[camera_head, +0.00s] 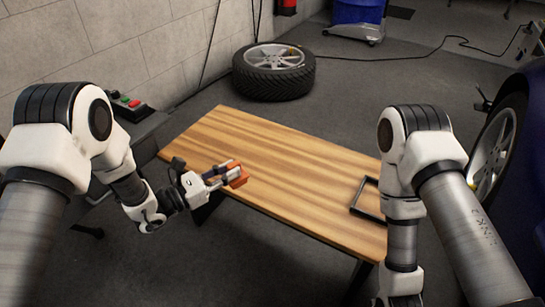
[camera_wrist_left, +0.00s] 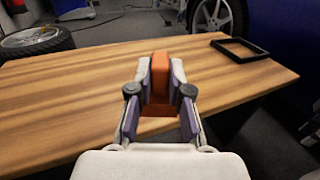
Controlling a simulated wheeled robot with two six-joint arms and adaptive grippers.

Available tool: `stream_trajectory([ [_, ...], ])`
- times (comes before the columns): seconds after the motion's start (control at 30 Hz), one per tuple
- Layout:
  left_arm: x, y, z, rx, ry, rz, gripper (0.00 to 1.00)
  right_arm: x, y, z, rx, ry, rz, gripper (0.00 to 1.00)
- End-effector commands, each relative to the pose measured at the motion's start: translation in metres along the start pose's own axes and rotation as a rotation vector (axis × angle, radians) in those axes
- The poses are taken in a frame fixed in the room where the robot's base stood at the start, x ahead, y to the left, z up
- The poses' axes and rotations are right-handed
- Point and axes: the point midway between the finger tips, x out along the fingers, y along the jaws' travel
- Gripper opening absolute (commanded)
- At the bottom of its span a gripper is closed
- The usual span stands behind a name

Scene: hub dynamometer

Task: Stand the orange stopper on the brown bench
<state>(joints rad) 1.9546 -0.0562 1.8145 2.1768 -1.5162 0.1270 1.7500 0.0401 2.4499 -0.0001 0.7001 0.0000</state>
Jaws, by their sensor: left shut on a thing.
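The orange stopper (camera_head: 237,176) is held at the tips of my left gripper (camera_head: 228,175), over the left part of the brown bench (camera_head: 285,165). In the left wrist view the stopper (camera_wrist_left: 160,75) sits between the two fingers of the left gripper (camera_wrist_left: 160,80), which are shut on it. The stopper shows a tall upper part and a wider lower part. I cannot tell whether its underside touches the bench (camera_wrist_left: 60,100). My right arm hangs at the right of the bench, and its gripper is not clearly in view.
A black square frame (camera_head: 368,199) lies at the bench's right end and also shows in the left wrist view (camera_wrist_left: 240,50). The bench's middle is clear. A tyre (camera_head: 273,72) lies on the floor behind. A control box with buttons (camera_head: 128,104) stands left.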

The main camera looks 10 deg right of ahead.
Motion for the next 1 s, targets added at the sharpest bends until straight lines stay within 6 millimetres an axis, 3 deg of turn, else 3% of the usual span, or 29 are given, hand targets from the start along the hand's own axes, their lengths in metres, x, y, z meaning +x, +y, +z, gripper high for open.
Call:
stream_trajectory([
  [0.4, 0.089, 0.077, -0.018, 0.005, -0.002, -0.005, 0.00, 0.056, 0.000, 0.000, 0.000, 0.000, 0.000, 0.40],
  [0.5, 0.102, 0.090, -0.018, 0.002, -0.001, -0.005, 0.00, 0.062, 0.000, 0.000, 0.000, 0.000, 0.000, 0.40],
  [0.63, 0.114, 0.100, -0.018, 0.002, 0.000, -0.004, 0.00, 0.068, 0.001, 0.000, 0.000, 0.000, 0.000, 0.40],
  [0.8, 0.112, 0.099, -0.052, -0.002, 0.002, -0.003, 0.00, 0.091, 0.001, -0.001, 0.004, 0.002, 0.000, 0.40],
  [1.0, 0.112, 0.098, -0.050, -0.002, 0.003, -0.004, 0.00, 0.087, 0.001, -0.001, 0.005, 0.004, 0.001, 0.40],
])
